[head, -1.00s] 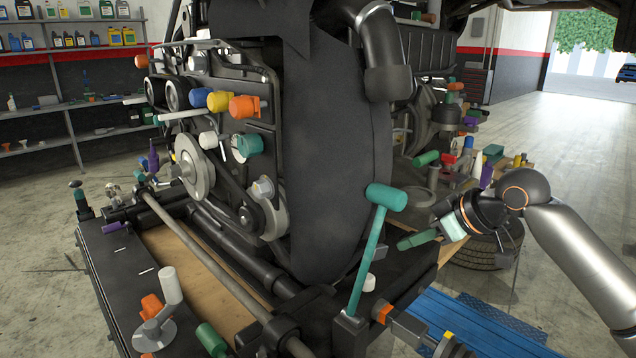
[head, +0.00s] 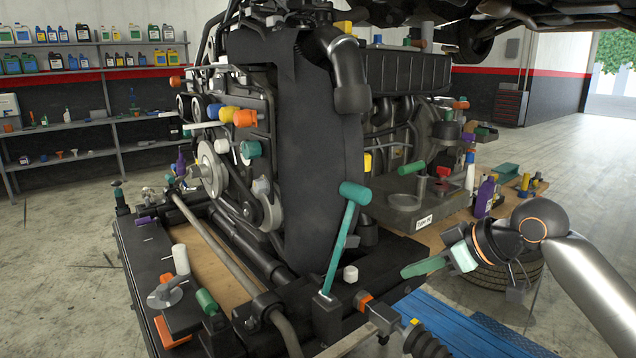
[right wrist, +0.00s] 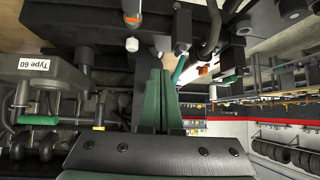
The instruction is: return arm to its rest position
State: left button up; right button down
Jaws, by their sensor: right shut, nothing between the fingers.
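My right arm (head: 585,285) comes in from the lower right of the head view. Its right gripper (head: 408,271) has green fingers and points left, just right of the engine stand. In the right wrist view the green fingers (right wrist: 164,85) lie together, shut and empty. The engine (head: 320,140) stands upright left of the gripper, apart from it. A teal-headed lever (head: 337,245) stands between the engine front and my gripper, with a gap to the fingers. My left gripper does not show.
A blue platform (head: 455,325) lies below my right gripper, with a tire (head: 508,272) behind it. A wooden bench with bottles, such as a purple one (head: 486,197), stands behind. Shelves (head: 95,150) line the left wall. The floor at right (head: 585,170) is open.

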jog(key=a, duration=0.5)
jog(key=s+d+f+m+t+h, duration=0.1)
jog(key=s+d+f, duration=0.1)
jog(key=f, duration=0.7)
jog(key=s+d+f+m+h, duration=0.1)
jog(key=d+f, duration=0.2)
jog(key=f, duration=0.6)
jog(key=s+d+f+m+t, duration=0.1)
jog(key=s+d+f, duration=0.1)
jog(key=f, duration=0.6)
jog(key=s+d+f+h, duration=0.1)
jog(key=s+d+f, duration=0.2)
jog(key=s+f, duration=0.35)
jog(key=s+d+f+n+h, duration=0.1)
jog(key=s+d+f, duration=0.25)
jog(key=s, duration=0.55)
jog(key=s+d+f+h, duration=0.1)
jog(key=s+d+f, duration=0.1)
jog(key=s+f, duration=0.4)
jog(key=s+a+m, duration=0.1)
jog(key=a+m, duration=0.3)
jog(key=a, duration=0.7)
jog(key=shift+s+r+m+t, duration=0.25)
jog(key=shift+r+m+t, duration=0.05)
jog(key=shift+r+t, duration=0.1)
